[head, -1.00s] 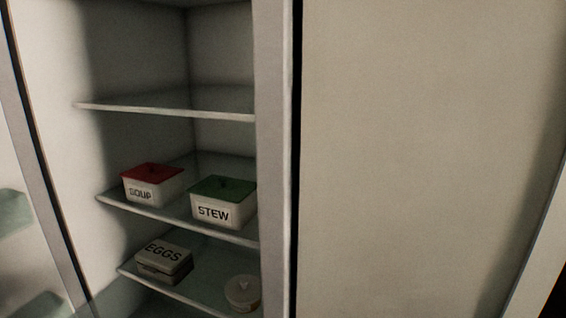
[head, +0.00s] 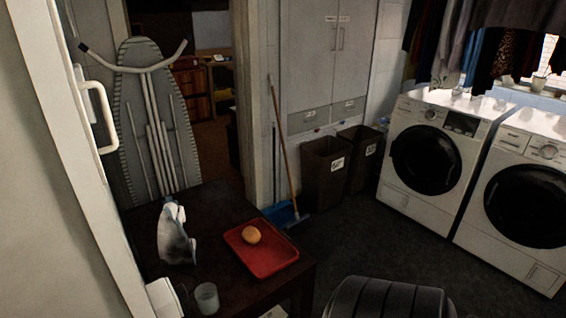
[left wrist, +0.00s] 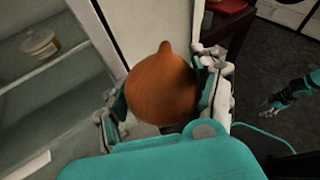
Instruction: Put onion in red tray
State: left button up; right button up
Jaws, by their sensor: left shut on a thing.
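My left gripper (left wrist: 163,98) is shut on a brown onion (left wrist: 160,85) in the left wrist view, its fingers on either side of it and its pointed tip showing. The red tray (head: 268,268) lies on a dark table at lower centre of the head view. A small tan round item (head: 251,234), perhaps a potato or another onion, sits in the tray. Neither gripper shows in the head view. My right gripper (left wrist: 268,104) is at the right of the left wrist view, holding nothing visible; its opening is unclear.
A white and dark object, perhaps an iron (head: 176,238), and a glass (head: 207,298) stand on the table (head: 225,205) beside the tray. The fridge door (head: 75,160) edges the left. A dark ribbed object (head: 390,298) is at the bottom. Floor toward the washers (head: 428,160) is clear.

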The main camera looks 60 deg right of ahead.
aim_at(268, 257)
jog(key=k+l+u, duration=0.1)
jog(key=l, duration=0.35)
jog(key=k+l, duration=0.2)
jog(key=l, duration=0.25)
jog(key=k+l+u, duration=0.15)
jog(key=l, duration=0.25)
jog(key=k+l+u, duration=0.1)
jog(key=l, duration=0.35)
jog(key=k+l, duration=0.3)
jog(key=k+l+u, duration=0.15)
jog(key=l, duration=0.35)
jog(key=l+u, duration=0.1)
jog(key=l, duration=0.5)
jog(key=l+u, duration=0.15)
jog(key=l, duration=0.45)
jog(key=k+l+u, duration=0.1)
jog(key=l, duration=0.5)
jog(key=l+u, duration=0.15)
jog(key=l, duration=0.45)
jog(key=i+l, duration=0.1)
jog(key=l, duration=0.2)
jog(key=i+l, duration=0.15)
jog(key=l, duration=0.15)
jog(key=i+l, duration=0.1)
jog(key=l, duration=0.2)
jog(key=u, duration=0.05)
